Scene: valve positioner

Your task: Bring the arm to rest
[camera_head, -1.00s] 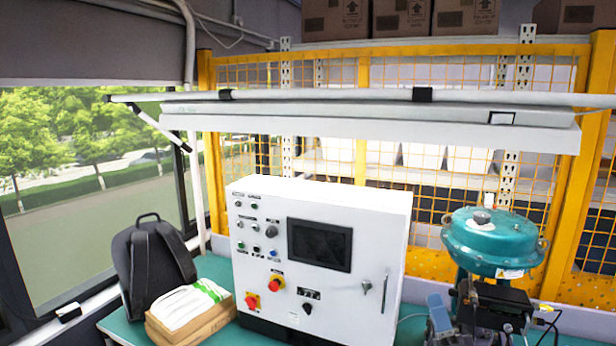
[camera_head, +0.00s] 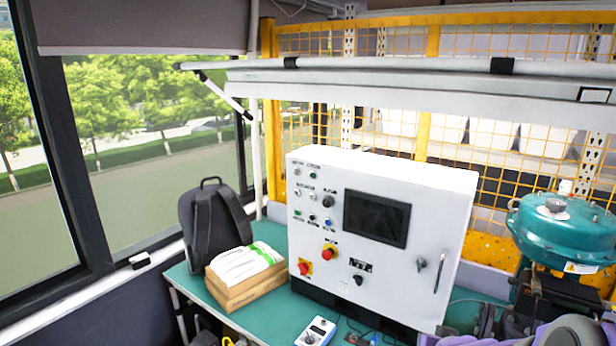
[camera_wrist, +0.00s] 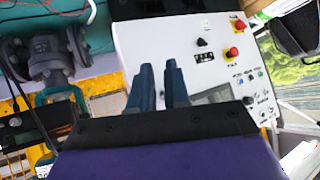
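In the wrist view my gripper (camera_wrist: 159,72) shows two dark blue fingers with a narrow gap between them and nothing held in it. That view is upside down, with the white control cabinet (camera_wrist: 190,50) beyond the fingers. In the head view, purple and grey parts of my arm (camera_head: 570,331) show at the bottom right corner, in front of the valve stand. My fingers cannot be made out clearly there.
The white control cabinet (camera_head: 330,262) stands on the green table (camera_head: 265,310). A black backpack (camera_head: 208,225) and a cardboard box (camera_head: 245,285) are at its left. A teal valve actuator (camera_head: 562,232) stands at its right. A small white meter (camera_head: 317,331) lies at the table's front.

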